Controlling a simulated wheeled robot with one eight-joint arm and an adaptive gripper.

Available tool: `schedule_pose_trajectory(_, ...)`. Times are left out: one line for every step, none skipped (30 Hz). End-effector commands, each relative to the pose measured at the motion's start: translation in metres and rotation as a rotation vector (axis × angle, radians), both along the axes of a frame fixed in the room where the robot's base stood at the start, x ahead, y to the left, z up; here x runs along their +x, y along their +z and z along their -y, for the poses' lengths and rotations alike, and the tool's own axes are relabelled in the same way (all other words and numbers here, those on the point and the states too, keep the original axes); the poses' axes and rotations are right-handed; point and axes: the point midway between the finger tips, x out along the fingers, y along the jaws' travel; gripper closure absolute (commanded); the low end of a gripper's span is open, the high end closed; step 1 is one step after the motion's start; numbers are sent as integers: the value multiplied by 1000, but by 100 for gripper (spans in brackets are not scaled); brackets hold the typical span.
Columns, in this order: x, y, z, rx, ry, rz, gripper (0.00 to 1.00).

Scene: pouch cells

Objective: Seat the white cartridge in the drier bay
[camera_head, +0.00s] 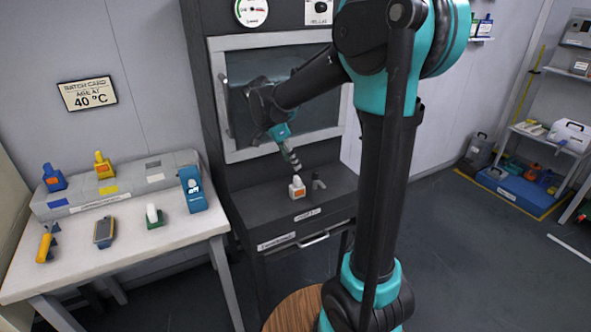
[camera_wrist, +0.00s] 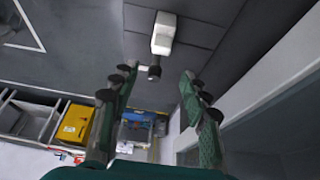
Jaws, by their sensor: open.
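The white cartridge (camera_head: 297,188), with an orange mark, stands upright on the dark ledge of the cabinet. A white block-shaped thing (camera_wrist: 163,34), apparently the same cartridge, shows beyond the fingertips in the wrist view. My gripper (camera_head: 292,162) is close above the cartridge in the head view, fingers pointing down. In the wrist view my gripper (camera_wrist: 157,74) is open, with nothing between its fingers and a clear gap to the white block. A small grey upright piece (camera_head: 318,184) stands right of the cartridge. I cannot tell which place is the drier bay.
The dark cabinet's window (camera_head: 240,75) is behind my arm. A white table (camera_head: 120,248) at left bears a grey rack (camera_head: 135,180) with a blue cartridge (camera_head: 54,178) and a yellow one (camera_head: 103,166). A blue device (camera_head: 193,190) stands at the table's right edge.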

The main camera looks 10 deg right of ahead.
Motion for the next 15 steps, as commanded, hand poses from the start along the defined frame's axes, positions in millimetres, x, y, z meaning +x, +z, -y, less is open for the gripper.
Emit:
schedule_pose_trajectory(-2,11,-5,0,2,-1,54)
schedule_pose_trajectory(-3,16,-7,0,2,-1,54)
schedule_pose_trajectory(-3,23,-9,0,3,-1,54)
schedule_pose_trajectory(-4,28,-11,0,2,-1,54)
schedule_pose_trajectory(-5,32,-13,0,2,-1,54)
schedule_pose_trajectory(-5,37,-15,0,2,-1,54)
schedule_pose_trajectory(-5,41,-16,0,1,0,54)
schedule_pose_trajectory(-6,44,-18,0,1,0,54)
schedule_pose_trajectory(-6,47,-19,0,1,0,54)
schedule_pose_trajectory(-7,50,-20,0,1,0,54)
schedule_pose_trajectory(-7,51,-21,0,1,0,54)
schedule_pose_trajectory(-8,53,-21,1,3,-1,54)
schedule_pose_trajectory(-9,53,-20,2,8,-3,54)
schedule_pose_trajectory(-10,52,-19,4,19,-6,54)
schedule_pose_trajectory(-14,48,-15,10,40,-12,54)
